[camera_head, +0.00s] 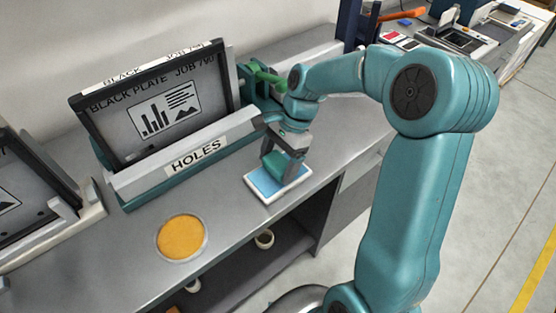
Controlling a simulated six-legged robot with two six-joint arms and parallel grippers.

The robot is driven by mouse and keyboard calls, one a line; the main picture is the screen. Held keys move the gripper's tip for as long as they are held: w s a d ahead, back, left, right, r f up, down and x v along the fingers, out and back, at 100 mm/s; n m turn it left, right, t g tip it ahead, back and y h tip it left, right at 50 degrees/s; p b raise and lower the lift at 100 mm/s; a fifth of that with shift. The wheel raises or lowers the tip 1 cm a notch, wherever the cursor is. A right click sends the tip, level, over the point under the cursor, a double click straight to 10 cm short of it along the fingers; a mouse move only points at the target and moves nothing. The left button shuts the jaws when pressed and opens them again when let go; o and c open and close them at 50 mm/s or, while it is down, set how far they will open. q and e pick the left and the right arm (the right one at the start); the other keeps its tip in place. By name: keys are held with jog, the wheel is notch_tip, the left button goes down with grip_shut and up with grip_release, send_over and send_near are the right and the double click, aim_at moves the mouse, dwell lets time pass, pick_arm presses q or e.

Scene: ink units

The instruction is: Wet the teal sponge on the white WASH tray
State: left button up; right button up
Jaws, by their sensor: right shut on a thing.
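My right gripper (284,152) is shut on the teal sponge (274,162). The gripper points down and holds the sponge at the white tray (266,199), which has a light blue inside. The sponge is over the tray's back part; I cannot tell whether it touches the surface. The gripper fingers hide part of the sponge and the tray's far side. Any WASH lettering on the tray cannot be read. My left gripper is not in view.
A round orange-yellow pad (181,237) lies at the front left of the grey bench (120,259). A green-handled item (262,75) is behind my gripper. The bench between pad and tray is clear.

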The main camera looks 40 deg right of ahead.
aim_at(278, 161)
jog(key=shift+f, duration=0.45)
jog(key=shift+f, duration=0.1)
dwell(1.3)
jog(key=shift+r+p, duration=0.5)
jog(key=shift+r, duration=0.15)
notch_tip(278, 161, up, 6)
jog(key=p, duration=0.5)
jog(key=shift+f, duration=0.1)
